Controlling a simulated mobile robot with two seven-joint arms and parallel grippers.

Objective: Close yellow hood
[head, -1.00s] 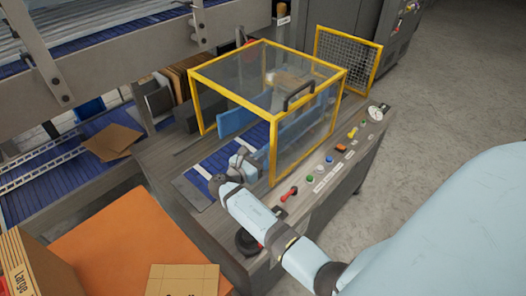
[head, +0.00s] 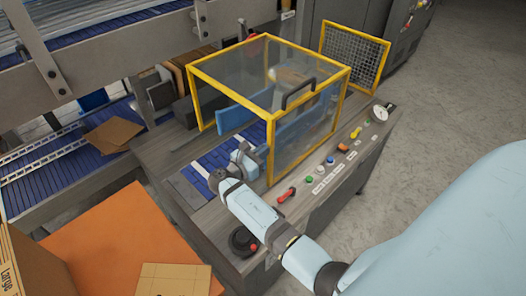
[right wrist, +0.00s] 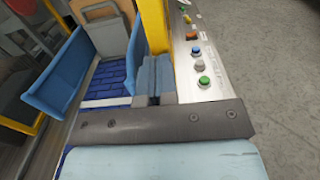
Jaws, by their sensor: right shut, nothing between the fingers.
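The yellow-framed hood (head: 270,112) with clear panels stands over the blue conveyor of the case packer in the head view. Its frame sits low around the conveyor, and a dark handle (head: 297,92) is on its top near edge. My right gripper (head: 246,157) is shut and empty, at the hood's open left end beside the near yellow corner post. In the right wrist view the shut fingers (right wrist: 154,78) are close to the yellow post (right wrist: 156,25); I cannot tell whether they touch it. My left gripper is not in view.
A control panel with coloured buttons (head: 330,159), a red handle (head: 286,195) and a black knob (head: 242,241) runs along the near edge. Blue guide plates (right wrist: 62,75) stand inside the hood. A mesh guard (head: 353,53) stands behind. An orange surface (head: 130,240) with boxes lies at lower left.

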